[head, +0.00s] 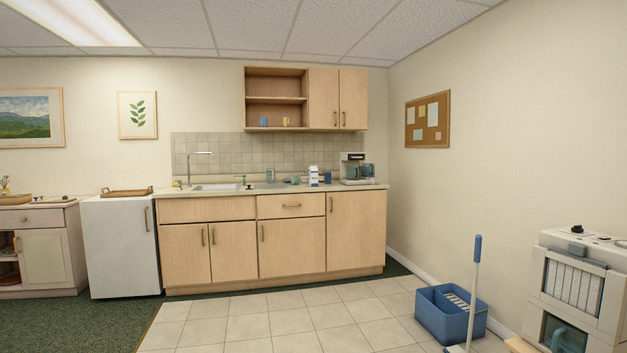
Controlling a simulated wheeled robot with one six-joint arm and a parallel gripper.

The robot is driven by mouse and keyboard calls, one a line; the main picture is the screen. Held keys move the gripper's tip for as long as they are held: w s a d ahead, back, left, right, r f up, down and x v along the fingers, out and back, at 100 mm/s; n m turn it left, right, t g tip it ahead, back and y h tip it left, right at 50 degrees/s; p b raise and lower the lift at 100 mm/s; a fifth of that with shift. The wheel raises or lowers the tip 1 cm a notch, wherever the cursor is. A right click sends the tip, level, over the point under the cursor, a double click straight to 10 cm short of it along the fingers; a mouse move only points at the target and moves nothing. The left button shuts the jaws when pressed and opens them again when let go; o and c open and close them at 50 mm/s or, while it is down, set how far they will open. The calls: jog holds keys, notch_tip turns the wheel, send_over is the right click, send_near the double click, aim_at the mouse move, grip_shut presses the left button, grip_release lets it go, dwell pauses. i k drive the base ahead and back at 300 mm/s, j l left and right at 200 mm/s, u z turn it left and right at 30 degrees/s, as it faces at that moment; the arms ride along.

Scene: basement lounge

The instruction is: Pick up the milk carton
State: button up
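A small white and blue carton (313,176), which looks like the milk carton, stands upright on the kitchen counter (225,196), left of the coffee maker. It is far off across the room and small in the head view. A small blue item (327,177) stands close to its right side. My gripper is not in view.
The coffee maker (357,169) stands at the counter's right end, the sink (215,187) at its left. A blue mop bucket (451,313) and mop (475,285) stand on the right of the floor, beside a white machine (575,285). The tiled floor (290,316) before the cabinets is clear.

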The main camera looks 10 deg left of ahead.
aim_at(312, 169)
jog(key=i+j+u, duration=0.35)
jog(key=i, duration=0.35)
jog(key=i+j+u, duration=0.35)
jog(key=i, duration=0.35)
jog(key=i+u, duration=0.35)
jog(key=i, duration=2.1)
jog(key=i+z, duration=0.1)
jog(key=i, duration=0.6)
jog(key=i+j+z, duration=0.15)
jog(key=i, duration=0.55)
jog(key=i+l+z, duration=0.15)
jog(key=i+l, duration=0.3)
jog(key=i+l+z, duration=0.15)
jog(key=i+l, duration=0.25)
jog(key=i+l+z, duration=0.2)
jog(key=i, duration=0.4)
jog(key=i+l+z, duration=0.15)
jog(key=i+l, duration=0.25)
jog(key=i, duration=0.15)
